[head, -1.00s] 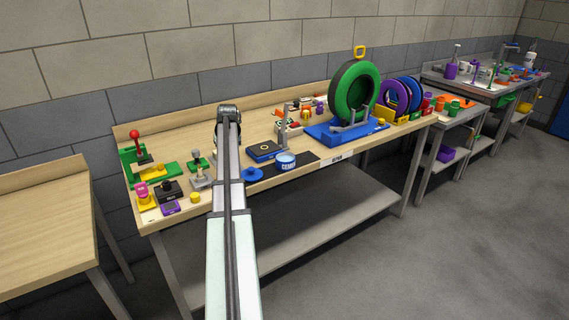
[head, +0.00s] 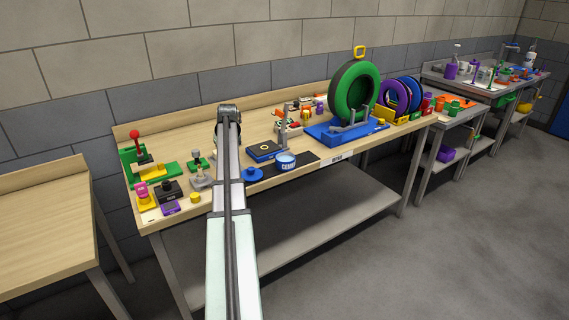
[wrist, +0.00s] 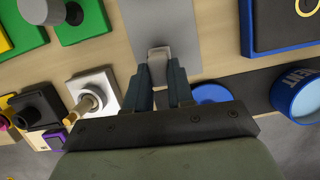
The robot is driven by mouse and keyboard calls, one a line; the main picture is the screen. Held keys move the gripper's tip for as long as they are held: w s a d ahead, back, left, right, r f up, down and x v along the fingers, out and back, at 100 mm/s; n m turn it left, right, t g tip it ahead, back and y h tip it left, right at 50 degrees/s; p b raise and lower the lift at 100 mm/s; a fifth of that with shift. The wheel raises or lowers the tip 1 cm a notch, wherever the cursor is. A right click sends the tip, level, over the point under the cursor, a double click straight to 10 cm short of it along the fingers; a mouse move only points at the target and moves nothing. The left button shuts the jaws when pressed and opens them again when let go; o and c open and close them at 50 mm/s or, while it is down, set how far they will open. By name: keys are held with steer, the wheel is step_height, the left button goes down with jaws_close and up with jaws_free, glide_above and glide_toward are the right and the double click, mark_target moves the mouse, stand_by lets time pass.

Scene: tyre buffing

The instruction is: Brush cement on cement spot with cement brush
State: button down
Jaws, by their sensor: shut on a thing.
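In the wrist view my gripper (wrist: 165,82) is shut on a small grey piece (wrist: 160,54) above a grey plate (wrist: 158,22). This piece may be the cement brush's handle; I see no bristles. The head view hides the gripper behind my arm. The blue cement can (head: 286,161) stands near the table's front edge, and shows at the right of the wrist view (wrist: 299,97). The dark pad in a blue frame (head: 264,151) bears a yellow ring, likely the cement spot (wrist: 306,7). The pad lies right of my gripper, apart from it.
A blue disc (wrist: 211,94) lies close to the right finger. A white square holder with a tan-handled piece (wrist: 90,101) is at the left. Green blocks (head: 172,171) stand further left. The green tyre (head: 355,91) stands on a blue base (head: 333,132) at the right.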

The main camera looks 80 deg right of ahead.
steer(key=shift+r, duration=0.85)
steer(key=shift+r, duration=3.75)
